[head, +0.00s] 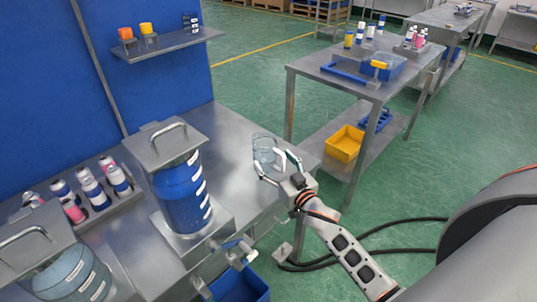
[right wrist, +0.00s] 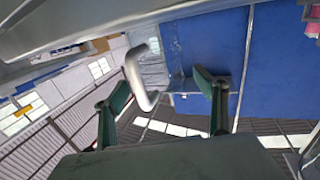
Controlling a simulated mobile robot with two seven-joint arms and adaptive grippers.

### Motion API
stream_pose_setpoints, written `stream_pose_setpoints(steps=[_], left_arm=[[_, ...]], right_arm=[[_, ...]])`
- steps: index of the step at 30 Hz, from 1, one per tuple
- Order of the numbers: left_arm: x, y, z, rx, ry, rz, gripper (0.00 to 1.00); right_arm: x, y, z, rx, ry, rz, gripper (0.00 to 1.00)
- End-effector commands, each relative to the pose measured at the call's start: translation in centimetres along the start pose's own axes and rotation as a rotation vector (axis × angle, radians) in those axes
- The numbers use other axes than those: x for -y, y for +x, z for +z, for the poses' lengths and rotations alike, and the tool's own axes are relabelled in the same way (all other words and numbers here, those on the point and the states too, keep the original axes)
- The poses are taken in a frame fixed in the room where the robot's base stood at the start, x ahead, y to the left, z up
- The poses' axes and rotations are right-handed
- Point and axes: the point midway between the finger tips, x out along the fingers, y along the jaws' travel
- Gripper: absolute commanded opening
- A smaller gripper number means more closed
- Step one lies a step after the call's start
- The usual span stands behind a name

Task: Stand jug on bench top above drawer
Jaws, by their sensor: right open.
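A clear, see-through jug (head: 264,150) stands at the right end of the grey steel bench top (head: 232,131) in the head view. My right gripper (head: 277,166) is open, with its fingers at the near right side of the jug. In the right wrist view the jug's pale handle (right wrist: 140,78) shows between the two spread fingers of the right gripper (right wrist: 162,95), apart from the right finger. Whether the left finger touches the handle I cannot tell. My left gripper is not in view.
A blue drum (head: 182,196) under a steel lid stands left of the jug. A rack of several cans (head: 96,194) is farther left. A shelf (head: 165,43) is on the blue wall. A second steel table (head: 330,75) stands at the right, beyond a floor gap.

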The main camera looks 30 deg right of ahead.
Motion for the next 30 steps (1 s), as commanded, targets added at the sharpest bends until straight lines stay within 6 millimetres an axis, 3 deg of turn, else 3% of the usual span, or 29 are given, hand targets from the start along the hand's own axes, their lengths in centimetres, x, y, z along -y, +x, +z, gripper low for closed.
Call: stream_pose_setpoints(steps=[6,12,30], left_arm=[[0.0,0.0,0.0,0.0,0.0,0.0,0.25],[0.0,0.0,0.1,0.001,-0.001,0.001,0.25],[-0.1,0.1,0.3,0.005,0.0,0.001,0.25]], right_arm=[[0.0,-4.2,0.0,0.001,0.001,-0.001,0.72],[0.0,-6.3,0.0,-0.001,0.0,-0.001,0.72],[0.0,-6.8,-0.1,-0.001,0.0,-0.001,0.72]])
